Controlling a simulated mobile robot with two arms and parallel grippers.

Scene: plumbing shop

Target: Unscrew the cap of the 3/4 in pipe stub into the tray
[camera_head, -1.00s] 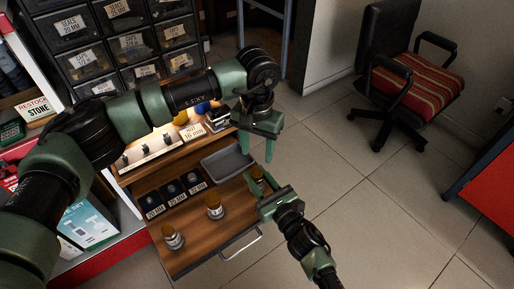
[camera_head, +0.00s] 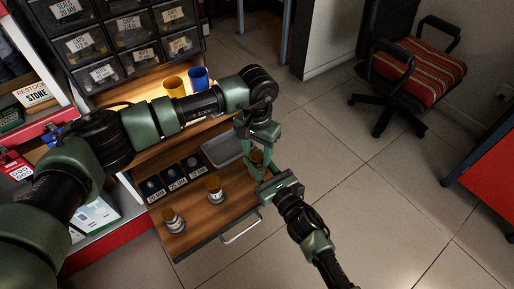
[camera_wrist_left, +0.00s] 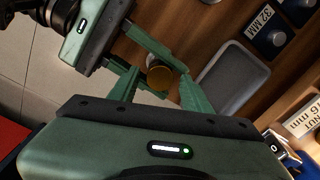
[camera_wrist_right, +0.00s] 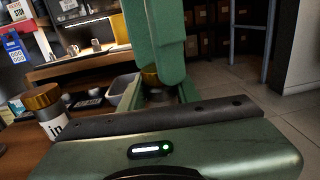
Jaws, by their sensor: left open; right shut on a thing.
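A pipe stub with a brass-coloured cap (camera_head: 256,155) stands at the drawer's right side; its size label is not readable. My right gripper (camera_head: 260,178) is shut on this stub from the front right, below the cap. My left gripper (camera_head: 258,150) is open and points down, its fingers on either side of the cap. The cap shows between those fingers in the left wrist view (camera_wrist_left: 160,76). In the right wrist view the cap (camera_wrist_right: 150,77) is partly hidden by my left gripper's fingers. The grey tray (camera_head: 222,151) lies just left of the stub; it looks empty in the left wrist view (camera_wrist_left: 232,78).
Two other capped stubs (camera_head: 215,190) (camera_head: 173,220) stand on the wooden drawer. Dark squares with size labels (camera_head: 172,185) lie behind them. Yellow (camera_head: 174,86) and blue (camera_head: 199,78) cups stand on the bench behind my left arm. Open floor is on the right.

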